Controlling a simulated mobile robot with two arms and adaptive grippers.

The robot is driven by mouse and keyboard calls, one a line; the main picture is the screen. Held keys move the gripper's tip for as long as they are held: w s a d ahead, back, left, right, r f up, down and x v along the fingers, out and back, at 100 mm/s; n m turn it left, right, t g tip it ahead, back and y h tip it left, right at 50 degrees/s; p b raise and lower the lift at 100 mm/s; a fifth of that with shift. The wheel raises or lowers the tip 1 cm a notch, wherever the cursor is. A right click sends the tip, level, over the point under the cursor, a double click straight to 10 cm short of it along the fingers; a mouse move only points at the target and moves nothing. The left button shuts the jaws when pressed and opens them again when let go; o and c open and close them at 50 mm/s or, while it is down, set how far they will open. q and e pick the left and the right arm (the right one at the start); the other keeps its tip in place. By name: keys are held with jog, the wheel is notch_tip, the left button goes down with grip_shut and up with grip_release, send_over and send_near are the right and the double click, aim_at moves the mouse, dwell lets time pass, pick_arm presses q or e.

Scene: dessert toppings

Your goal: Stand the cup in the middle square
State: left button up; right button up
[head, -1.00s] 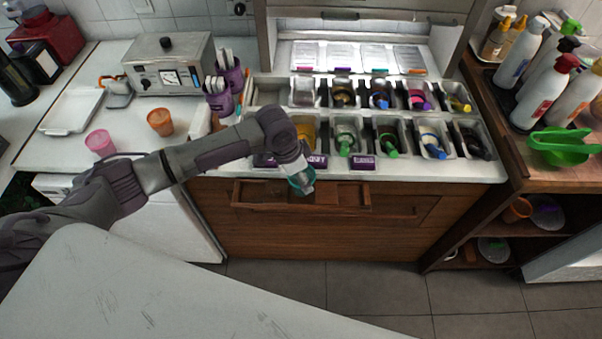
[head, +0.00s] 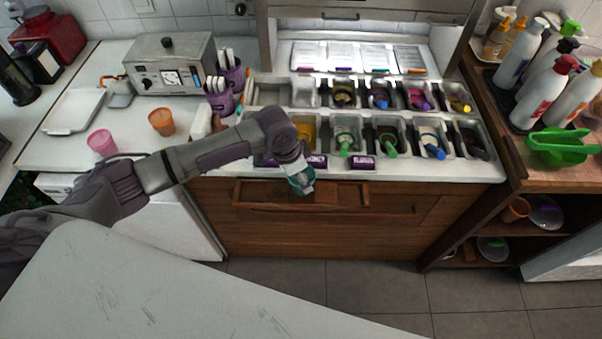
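My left arm reaches in from the left and bends down over an open wooden holder (head: 345,207) on the front of the counter. My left gripper (head: 300,180) points down over the holder's middle part. A small teal and whitish piece, perhaps the cup (head: 301,186), shows at the gripper's tip. The fingers are too small and covered to tell whether they are closed on it. The holder's middle square is mostly hidden behind the gripper; I cannot tell whether the piece touches its floor. My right gripper is not in view.
A pink cup (head: 101,143) and an orange cup (head: 161,122) stand on the left counter. Two rows of topping bins (head: 345,122) lie behind the holder. Purple labels (head: 350,162) line the counter edge. A white tabletop (head: 170,285) fills the foreground.

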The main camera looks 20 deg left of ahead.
pick_arm(q)
jog(key=shift+f, duration=0.8)
dwell(0.9)
jog(key=shift+f, duration=0.55)
dwell(0.4)
jog(key=shift+p, duration=0.5)
dwell(0.5)
jog(key=o, duration=0.9)
jog(key=shift+r, duration=0.1)
